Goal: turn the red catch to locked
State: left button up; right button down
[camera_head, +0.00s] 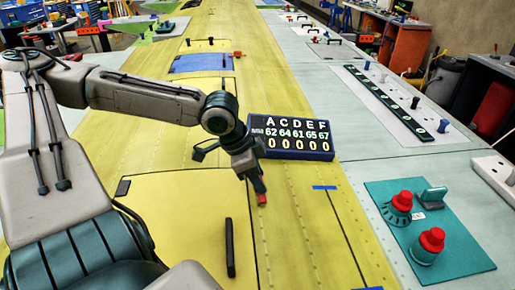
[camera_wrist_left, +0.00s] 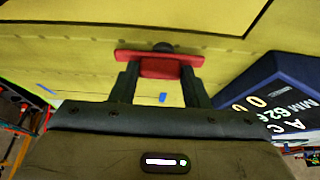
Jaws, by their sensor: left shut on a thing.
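The red catch (camera_head: 262,199) is a small red piece on the yellow wing panel (camera_head: 185,195). In the left wrist view the red catch (camera_wrist_left: 158,66) is a flat bar lying crosswise, with a dark round knob behind its middle. My left gripper (camera_head: 259,188) reaches down onto the catch from above. In the left wrist view my left gripper (camera_wrist_left: 157,82) has its two dark fingers shut on the catch, whose ends stick out past both fingers. Any lock marking is not visible. My right gripper is not in view.
A blue-framed display (camera_head: 290,137) with letters and numbers stands close to the right of my left gripper. A black handle (camera_head: 230,248) is on the panel nearer me. A teal mat (camera_head: 430,232) with red-topped knobs lies at right. Blue tape (camera_head: 324,187) marks the panel.

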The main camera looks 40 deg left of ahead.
pick_arm(q)
jog(key=shift+m, duration=0.3)
jog(key=shift+a+m+g+h, duration=0.1)
jog(key=shift+m+g+h, duration=0.25)
jog(key=shift+m, duration=0.65)
jog(key=m, duration=0.1)
jog(key=m+g, duration=0.1)
jog(key=shift+w+f+m+h, duration=0.1)
jog(key=shift+f+m+h, duration=0.05)
jog(key=shift+m+h, duration=0.15)
jog(key=m+g+b, duration=0.1)
jog(key=m, duration=0.2)
jog(key=shift+a+m+g+b, duration=0.1)
jog(key=shift+m+g+b, duration=0.15)
jog(key=shift+m+b, duration=0.1)
jog(key=m+g+b, duration=0.1)
jog(key=m, duration=0.2)
jog(key=shift+w+m, duration=0.15)
jog(key=shift+m, duration=0.1)
jog(key=m+g+b, duration=0.1)
jog(key=m, duration=0.2)
jog(key=shift+w+g, duration=0.1)
jog(key=shift+g, duration=0.2)
jog(key=shift+m+g, duration=0.3)
jog(key=shift+m, duration=0.9)
jog(key=shift+b, duration=0.3)
